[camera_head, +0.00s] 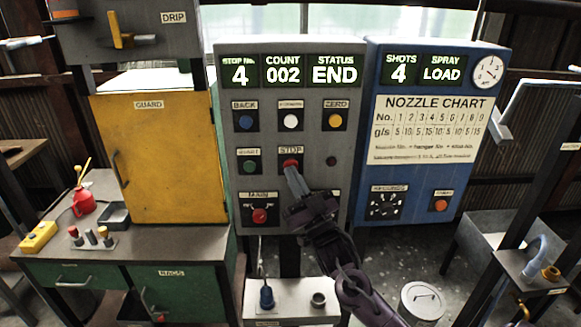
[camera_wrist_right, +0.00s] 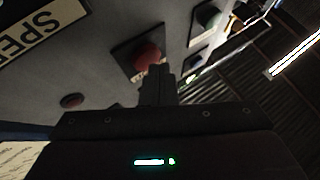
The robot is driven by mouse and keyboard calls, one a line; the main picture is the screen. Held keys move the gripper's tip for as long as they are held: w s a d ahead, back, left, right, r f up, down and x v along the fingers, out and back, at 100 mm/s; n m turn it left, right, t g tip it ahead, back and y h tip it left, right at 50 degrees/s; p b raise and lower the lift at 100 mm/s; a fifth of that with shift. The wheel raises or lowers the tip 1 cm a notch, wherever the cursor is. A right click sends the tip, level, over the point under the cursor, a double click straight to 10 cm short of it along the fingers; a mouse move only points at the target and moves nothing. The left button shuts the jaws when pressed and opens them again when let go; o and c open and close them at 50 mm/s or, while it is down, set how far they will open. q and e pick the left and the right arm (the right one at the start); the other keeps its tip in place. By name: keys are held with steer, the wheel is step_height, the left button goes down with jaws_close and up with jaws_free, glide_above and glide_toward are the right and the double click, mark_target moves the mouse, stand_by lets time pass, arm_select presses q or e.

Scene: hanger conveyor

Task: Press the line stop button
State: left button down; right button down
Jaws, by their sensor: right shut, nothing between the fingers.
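The red stop button (camera_head: 290,163) sits under the STOP label on the grey control panel (camera_head: 310,215). My right gripper (camera_head: 292,172) is shut and empty, with its fingertips at the lower edge of this button. In the right wrist view the red button (camera_wrist_right: 147,56) stands just beyond the fingertips (camera_wrist_right: 155,72). The tips overlap its lower part; I cannot tell whether they touch it. The panel's displays (camera_head: 283,71) read stop no. 4, count 002 and status END. My left gripper is not in view.
Blue, white and yellow buttons (camera_head: 334,121) are above, a green button (camera_head: 249,166) is left, and a red main switch (camera_head: 260,215) is lower left. A blue nozzle chart panel (camera_head: 425,180) stands right. A bench with a yellow guard (camera_head: 165,165) stands left.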

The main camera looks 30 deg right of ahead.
steer(key=shift+w+d, duration=0.1)
stand_by(0.5)
steer(key=shift+w+d, duration=0.15)
steer(key=shift+w, duration=0.1)
steer(key=shift+s+r, duration=0.1)
steer(key=shift+s+a, duration=0.2)
steer(key=shift+s, duration=0.05)
stand_by(0.3)
steer(key=s+a+p, duration=0.2)
steer(key=s+a, duration=0.1)
steer(key=s, duration=0.2)
stand_by(0.5)
